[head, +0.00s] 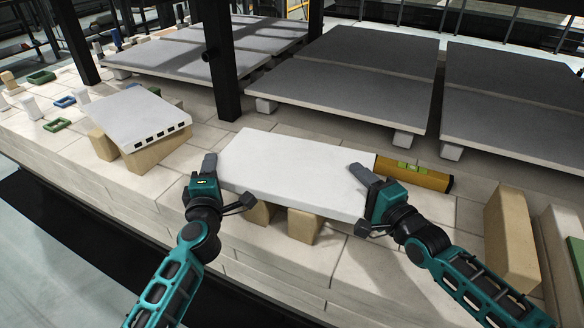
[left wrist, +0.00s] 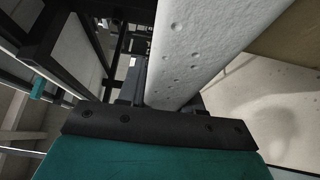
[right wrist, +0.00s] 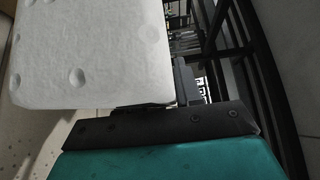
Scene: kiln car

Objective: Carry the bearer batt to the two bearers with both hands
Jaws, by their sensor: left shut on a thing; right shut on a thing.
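The bearer batt (head: 295,168) is a plain white slab, roughly level, in the middle of the head view. My left gripper (head: 221,185) is shut on its left end and my right gripper (head: 369,197) is shut on its right end. Its pitted white surface also shows in the left wrist view (left wrist: 190,50) and the right wrist view (right wrist: 90,50). Two tan blocks, the bearers, show under its front edge: one bearer (head: 261,212) left, one bearer (head: 303,227) right. The batt hides their tops, so I cannot tell whether it touches them.
A notched white slab (head: 140,115) rests tilted on tan blocks at left. A yellow level (head: 425,177) lies just behind the batt's right end. A tan block (head: 510,238) stands at right. A black post (head: 221,80) and grey slabs (head: 350,75) are behind.

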